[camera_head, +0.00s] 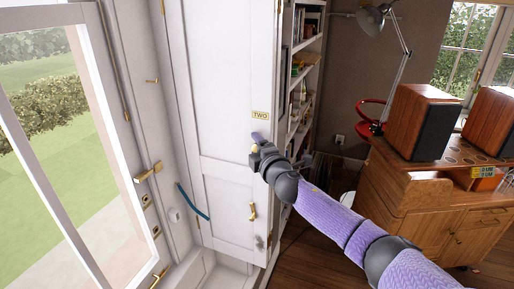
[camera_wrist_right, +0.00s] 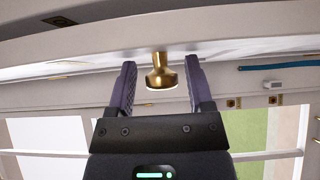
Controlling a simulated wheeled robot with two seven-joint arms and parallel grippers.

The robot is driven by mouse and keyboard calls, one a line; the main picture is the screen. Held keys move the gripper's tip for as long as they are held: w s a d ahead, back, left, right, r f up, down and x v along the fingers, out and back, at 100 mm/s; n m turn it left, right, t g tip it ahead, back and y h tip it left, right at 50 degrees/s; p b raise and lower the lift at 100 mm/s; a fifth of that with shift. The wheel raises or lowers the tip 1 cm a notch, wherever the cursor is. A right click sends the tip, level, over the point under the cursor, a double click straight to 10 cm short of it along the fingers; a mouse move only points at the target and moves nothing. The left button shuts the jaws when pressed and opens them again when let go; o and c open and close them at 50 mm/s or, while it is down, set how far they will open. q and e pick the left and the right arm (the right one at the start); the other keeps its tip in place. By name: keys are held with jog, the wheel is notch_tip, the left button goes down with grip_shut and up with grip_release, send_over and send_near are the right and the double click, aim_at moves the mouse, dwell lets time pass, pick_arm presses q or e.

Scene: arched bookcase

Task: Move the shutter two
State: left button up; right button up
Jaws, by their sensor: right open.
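Shutter two is a tall white panelled door (camera_head: 215,100) in the middle of the head view, with a small brass plate reading "TWO" (camera_head: 260,115). My right gripper (camera_head: 256,140) is at the shutter's right side, just below the plate. In the right wrist view, a round brass knob (camera_wrist_right: 160,76) sticks out from the white panel. The open fingers (camera_wrist_right: 160,62) stand on either side of the knob, with visible gaps. In the head view the gripper mostly hides the knob. My left gripper is not in view.
A window (camera_head: 50,120) with brass fittings is at the left. A blue strap (camera_head: 193,203) and a brass handle (camera_head: 252,211) are lower down. A bookcase (camera_head: 300,85) stands right behind the shutter's edge. A wooden cabinet (camera_head: 410,190) with speakers (camera_head: 415,120) is at the right.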

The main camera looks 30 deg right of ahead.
jog(key=shift+s+f, duration=0.1)
jog(key=shift+s, duration=0.15)
jog(key=s+a, duration=0.1)
jog(key=s, duration=0.8)
jog(key=shift+s+a, duration=0.15)
jog(key=shift+a, duration=0.25)
